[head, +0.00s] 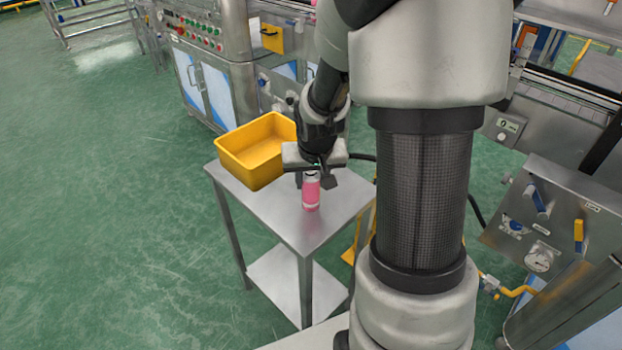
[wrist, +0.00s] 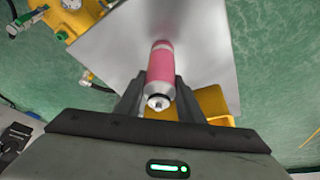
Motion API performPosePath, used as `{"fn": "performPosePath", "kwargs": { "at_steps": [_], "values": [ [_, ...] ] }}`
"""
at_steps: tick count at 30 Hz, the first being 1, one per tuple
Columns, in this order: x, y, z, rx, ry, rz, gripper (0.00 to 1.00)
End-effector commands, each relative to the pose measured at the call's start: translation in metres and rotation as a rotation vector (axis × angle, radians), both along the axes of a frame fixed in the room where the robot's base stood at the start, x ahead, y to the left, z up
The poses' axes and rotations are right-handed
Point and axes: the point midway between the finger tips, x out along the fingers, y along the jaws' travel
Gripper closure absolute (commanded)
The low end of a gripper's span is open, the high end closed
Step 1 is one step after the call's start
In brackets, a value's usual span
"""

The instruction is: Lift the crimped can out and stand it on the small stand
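The can (head: 311,194) is pink with a pale band near its base and a silver top. It is upright at the small metal stand (head: 262,207), over its bare top near the front right edge. Whether its base touches the surface is hard to tell. My gripper (head: 313,180) points down at the can's upper part. In the wrist view the can (wrist: 161,70) lies between the two dark fingers of my gripper (wrist: 161,84), which sit close against both sides. The stand's top (wrist: 205,55) spreads out beyond the can.
A yellow bin (head: 235,162) stands at the back left of the stand, behind the can. A steel panel with valves and a gauge (head: 552,225) is at the right. Machines line the back. Green floor is clear to the left.

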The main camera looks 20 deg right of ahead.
Motion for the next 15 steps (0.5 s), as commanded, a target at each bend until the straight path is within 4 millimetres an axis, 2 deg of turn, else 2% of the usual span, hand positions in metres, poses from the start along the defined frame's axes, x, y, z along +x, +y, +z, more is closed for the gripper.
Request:
{"fn": "performPosePath", "kwargs": {
  "at_steps": [1,4,15],
  "values": [
    [-0.0012,0.0002,-0.0025,0.001,0.004,0.0,0.59],
    [-0.0012,0.0002,-0.0023,0.001,0.004,0.0,0.44],
    [-0.0024,0.0005,0.0049,0.0,0.001,0.0,0.44]
  ]
}}
